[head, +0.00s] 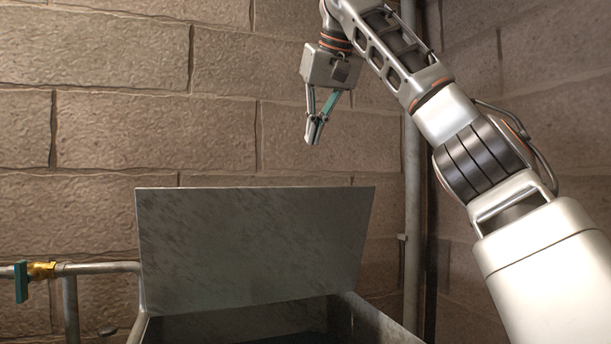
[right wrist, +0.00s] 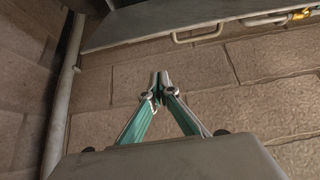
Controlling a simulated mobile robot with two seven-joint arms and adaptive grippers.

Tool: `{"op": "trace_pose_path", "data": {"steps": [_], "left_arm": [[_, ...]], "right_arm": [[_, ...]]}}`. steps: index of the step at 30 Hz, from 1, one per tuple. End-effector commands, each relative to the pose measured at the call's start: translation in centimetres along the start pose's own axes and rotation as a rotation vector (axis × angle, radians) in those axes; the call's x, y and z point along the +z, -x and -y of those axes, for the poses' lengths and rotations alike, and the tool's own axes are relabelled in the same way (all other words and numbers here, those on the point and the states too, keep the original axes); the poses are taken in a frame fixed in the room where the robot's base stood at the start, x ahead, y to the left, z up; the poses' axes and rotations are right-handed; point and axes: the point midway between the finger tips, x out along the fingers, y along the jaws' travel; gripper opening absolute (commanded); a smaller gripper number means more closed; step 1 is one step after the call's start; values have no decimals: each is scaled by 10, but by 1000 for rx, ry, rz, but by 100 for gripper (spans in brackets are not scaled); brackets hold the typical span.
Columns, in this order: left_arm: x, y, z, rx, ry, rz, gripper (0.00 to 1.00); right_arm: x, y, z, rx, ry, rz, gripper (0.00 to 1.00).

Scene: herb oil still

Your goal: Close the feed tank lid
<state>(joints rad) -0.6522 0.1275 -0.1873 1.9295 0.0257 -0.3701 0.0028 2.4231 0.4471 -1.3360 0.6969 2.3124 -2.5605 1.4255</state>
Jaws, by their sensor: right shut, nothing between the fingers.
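The feed tank lid (head: 255,248) is a flat grey metal sheet standing raised at the back of the tank, leaning slightly, in the head view. The feed tank (head: 385,326) is open below it, and its dark inside shows at the bottom edge. My right gripper (head: 314,138) is above the lid's top edge, toward its right side, apart from it, with fingers pointing down. It is shut and empty. In the right wrist view the fingertips (right wrist: 160,76) meet, and the lid (right wrist: 150,22) with a bar handle (right wrist: 197,34) lies beyond them. My left gripper is not in view.
A brick wall (head: 120,130) stands behind the tank. A vertical pipe (head: 411,200) runs right of the lid. At the left, a pipe carries a brass valve (head: 42,270) with a teal handle (head: 21,282). The space above the lid is otherwise clear.

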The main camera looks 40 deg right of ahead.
Motion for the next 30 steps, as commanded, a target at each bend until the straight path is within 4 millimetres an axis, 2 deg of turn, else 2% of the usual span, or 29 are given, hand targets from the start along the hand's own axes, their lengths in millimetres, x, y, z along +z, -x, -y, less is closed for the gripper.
{"op": "trace_pose_path", "data": {"steps": [5, 16, 24, 30], "left_arm": [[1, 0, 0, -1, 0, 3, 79], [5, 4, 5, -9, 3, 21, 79], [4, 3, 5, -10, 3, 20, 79], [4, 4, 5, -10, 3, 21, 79]], "right_arm": [[1, -26, -1, 1, 1, 4, 0], [1, -99, -1, 1, 0, 5, 0], [25, -87, -1, 1, 2, -2, 0], [35, -83, 0, 1, 1, -1, 0]]}}
